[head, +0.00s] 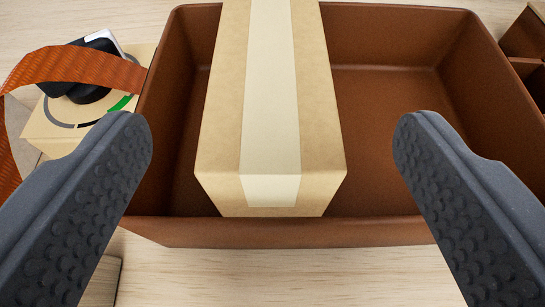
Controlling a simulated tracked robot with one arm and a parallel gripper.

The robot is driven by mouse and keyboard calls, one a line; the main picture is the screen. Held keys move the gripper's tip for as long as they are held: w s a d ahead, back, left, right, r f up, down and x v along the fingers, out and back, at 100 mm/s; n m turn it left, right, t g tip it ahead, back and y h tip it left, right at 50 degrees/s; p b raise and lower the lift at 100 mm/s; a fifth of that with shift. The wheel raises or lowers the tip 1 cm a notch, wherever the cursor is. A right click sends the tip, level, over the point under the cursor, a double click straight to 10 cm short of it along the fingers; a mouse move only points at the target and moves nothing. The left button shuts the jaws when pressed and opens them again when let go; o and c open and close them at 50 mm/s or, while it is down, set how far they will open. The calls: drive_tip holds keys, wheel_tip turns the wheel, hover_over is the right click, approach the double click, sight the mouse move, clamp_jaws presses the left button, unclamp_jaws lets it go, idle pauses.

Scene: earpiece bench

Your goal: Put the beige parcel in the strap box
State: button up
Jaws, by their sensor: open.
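The beige parcel (220,150), a long cardboard box with a pale tape strip along it, shows in the middle of the head view. It overlaps the brown open box (390,238) behind and below it; I cannot tell whether it rests inside or on its edges. The brown box looks otherwise empty. My gripper (272,140) is open, with one finger on each side of the parcel and a visible gap to both sides. No label shows which container is the strap box.
At the left, an orange strap (75,66) loops by a black device on a beige block (62,135). A brown divided container (527,45) stands at the right edge. A wooden piece (103,283) lies at lower left. Bare pale wood (300,280) shows in front.

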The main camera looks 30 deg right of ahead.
drive_tip(key=shift+p+v, duration=0.3)
drive_tip(key=shift+v, duration=1.85)
drive_tip(key=a+r+n+t+y, duration=0.1)
drive_tip(key=a+r+n+y, duration=0.1)
drive_tip(key=a+r, duration=0.5)
drive_tip(key=w+a+r+n+t+y, duration=0.1)
drive_tip(key=a+r+t+y, duration=0.15)
drive_tip(key=r, duration=0.85)
drive_tip(key=a+r+n+t+y, duration=0.1)
drive_tip(key=a+r+n+y, duration=0.2)
drive_tip(key=r, duration=0.5)
drive_tip(key=s+a+r+n, duration=0.1)
drive_tip(key=s+r, duration=1.2)
drive_tip(key=r, duration=0.5)
drive_tip(key=shift+s, duration=0.4)
